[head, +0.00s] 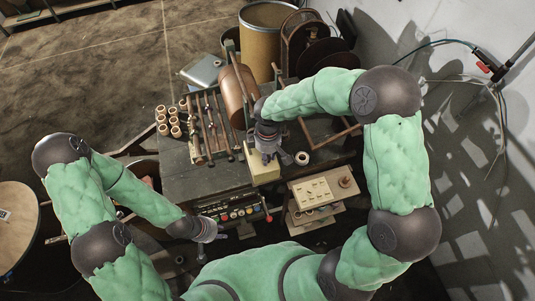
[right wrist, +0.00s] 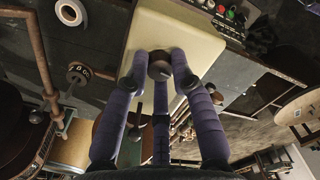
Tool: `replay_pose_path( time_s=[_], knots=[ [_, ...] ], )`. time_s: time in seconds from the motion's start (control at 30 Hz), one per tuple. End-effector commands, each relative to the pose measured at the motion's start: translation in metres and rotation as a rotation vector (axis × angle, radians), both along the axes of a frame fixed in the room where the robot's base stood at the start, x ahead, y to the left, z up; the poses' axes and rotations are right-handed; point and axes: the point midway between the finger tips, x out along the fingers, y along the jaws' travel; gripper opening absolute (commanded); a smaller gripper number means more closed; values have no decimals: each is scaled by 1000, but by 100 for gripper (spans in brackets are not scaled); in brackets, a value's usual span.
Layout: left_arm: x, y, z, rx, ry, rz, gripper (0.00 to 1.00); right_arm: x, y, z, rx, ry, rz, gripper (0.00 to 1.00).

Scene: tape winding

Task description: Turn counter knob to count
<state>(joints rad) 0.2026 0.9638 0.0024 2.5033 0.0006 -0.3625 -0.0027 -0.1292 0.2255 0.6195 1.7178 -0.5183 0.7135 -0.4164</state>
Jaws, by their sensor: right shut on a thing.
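The counter is a cream box (head: 264,174) at the front edge of the dark bench in the head view. It also fills the top middle of the right wrist view (right wrist: 150,33). Its small round brown knob (right wrist: 160,67) shows between my right fingertips. My right gripper (right wrist: 160,72) is shut on the knob from above; in the head view the gripper (head: 267,153) hides the knob. I cannot read a count on the box. My left gripper (head: 212,231) hangs low at the front, apart from the counter; its fingers are too small to judge.
A pale tape ring (head: 302,158) lies right of the counter. Several rods (head: 209,127) and small spools (head: 169,119) lie to the left. A copper roller (head: 236,95) stands behind. A panel of coloured buttons (head: 237,213) is below the bench front, beside a beige box (head: 312,193).

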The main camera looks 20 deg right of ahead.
Motion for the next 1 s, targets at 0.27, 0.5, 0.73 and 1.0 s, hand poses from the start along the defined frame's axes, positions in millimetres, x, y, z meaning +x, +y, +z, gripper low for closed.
replay_pose_path(
  time_s=[0.27, 0.5, 0.73, 1.0],
  knots=[
    [0, 0, 4, 0, 0, 0, 29, 0, 0, 0, 0, 1, 133, 0],
    [0, 0, 5, 0, 0, 0, 29, 0, 0, 0, -1, 1, 179, 0],
    [0, 0, 5, 0, 0, 0, 29, 0, 0, 0, -1, 1, 184, 0],
    [0, 0, 5, 0, 0, 0, 29, 0, 0, 0, -1, 1, 184, 49]
  ],
)
